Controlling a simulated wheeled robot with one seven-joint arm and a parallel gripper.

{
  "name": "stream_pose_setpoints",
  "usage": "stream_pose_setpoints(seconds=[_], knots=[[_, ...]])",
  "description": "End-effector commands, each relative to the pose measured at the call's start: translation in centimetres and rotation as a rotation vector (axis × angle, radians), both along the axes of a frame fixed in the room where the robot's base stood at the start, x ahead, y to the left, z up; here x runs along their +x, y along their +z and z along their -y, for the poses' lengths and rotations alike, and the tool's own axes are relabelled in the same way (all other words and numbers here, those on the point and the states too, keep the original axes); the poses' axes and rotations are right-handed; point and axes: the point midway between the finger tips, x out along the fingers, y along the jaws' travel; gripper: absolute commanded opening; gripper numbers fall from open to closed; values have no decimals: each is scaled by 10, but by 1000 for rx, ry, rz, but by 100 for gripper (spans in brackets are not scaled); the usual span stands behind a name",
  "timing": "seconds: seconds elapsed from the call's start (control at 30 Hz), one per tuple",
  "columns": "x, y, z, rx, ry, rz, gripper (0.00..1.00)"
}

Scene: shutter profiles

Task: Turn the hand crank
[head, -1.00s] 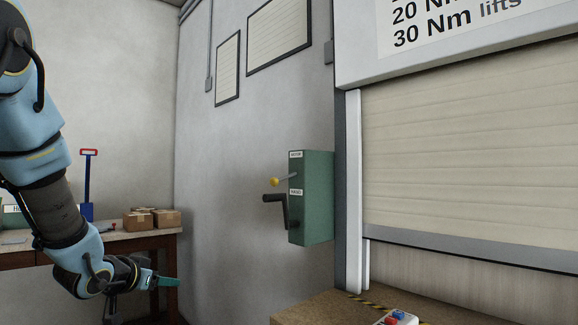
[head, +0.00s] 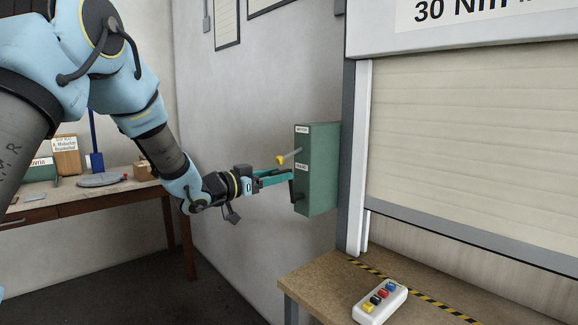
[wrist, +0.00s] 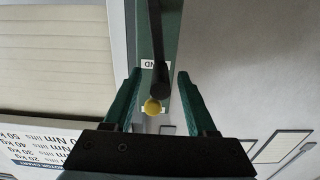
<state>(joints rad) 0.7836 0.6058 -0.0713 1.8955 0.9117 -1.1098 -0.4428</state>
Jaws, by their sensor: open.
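The hand crank is black and sits on the front of a green box (head: 318,170) on the wall. In the wrist view the crank (wrist: 157,45) runs down from the top, with its end between my two green fingers. In the head view my gripper (head: 289,176) is at the box front and hides most of the crank. My gripper (wrist: 158,76) is open, with a finger on each side of the crank and visible gaps. A lever with a yellow knob (head: 281,160) is just above the fingers; the knob also shows between them in the wrist view (wrist: 152,106).
A roller shutter (head: 470,150) stands right of the box, partly raised. A bench (head: 310,277) below carries a control box (head: 380,301) with coloured buttons. A wooden table (head: 110,197) with several items stands at the left.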

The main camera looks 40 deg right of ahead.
Motion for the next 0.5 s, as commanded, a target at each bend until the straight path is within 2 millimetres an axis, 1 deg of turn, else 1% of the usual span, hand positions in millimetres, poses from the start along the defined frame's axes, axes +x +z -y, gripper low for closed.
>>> stream_pose_setpoints(seconds=[0.03,0.2,0.33,0.5], knots=[[-1,3,10,0,-3,0,57],[-2,2,33,0,0,1,57],[-2,1,42,0,0,1,57],[-2,0,45,1,1,1,57]])
